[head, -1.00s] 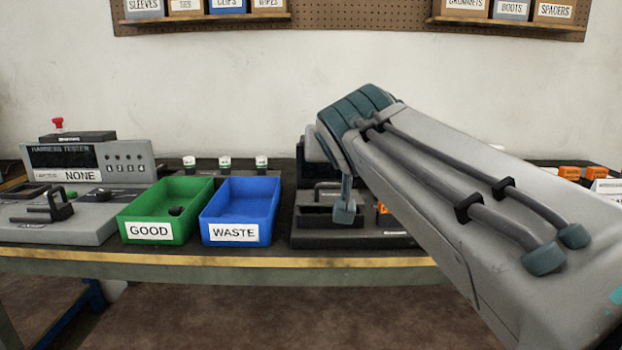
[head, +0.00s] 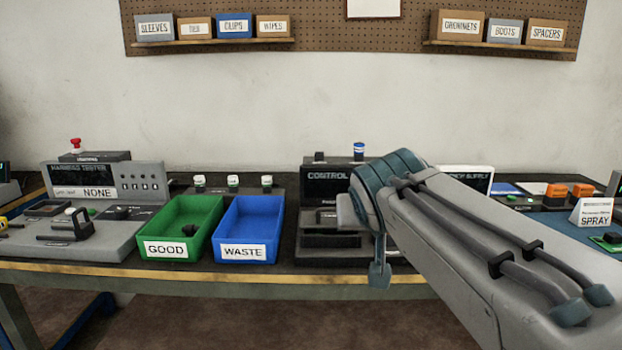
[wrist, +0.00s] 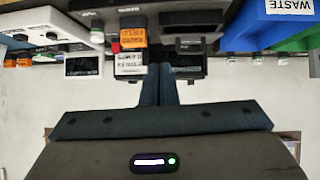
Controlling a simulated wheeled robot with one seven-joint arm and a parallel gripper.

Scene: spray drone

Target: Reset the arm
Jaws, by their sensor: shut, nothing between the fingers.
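My arm (head: 480,250) reaches in from the lower right of the head view, over the right-hand part of the bench. In the wrist view, which shows the scene upside down, the two dark fingers of my gripper (wrist: 160,72) are together with nothing between them. They are clear of the bench items seen beyond them. In the head view I cannot make out the fingertips; the arm hides part of the bench and of the black control unit (head: 326,182).
A green GOOD bin (head: 165,248) holds a small dark piece. A blue WASTE bin (head: 243,253) stands beside it and looks empty. The harness tester (head: 105,185) reads NONE at left. Orange items (head: 556,191) and a SPRAY card (head: 594,212) are at right.

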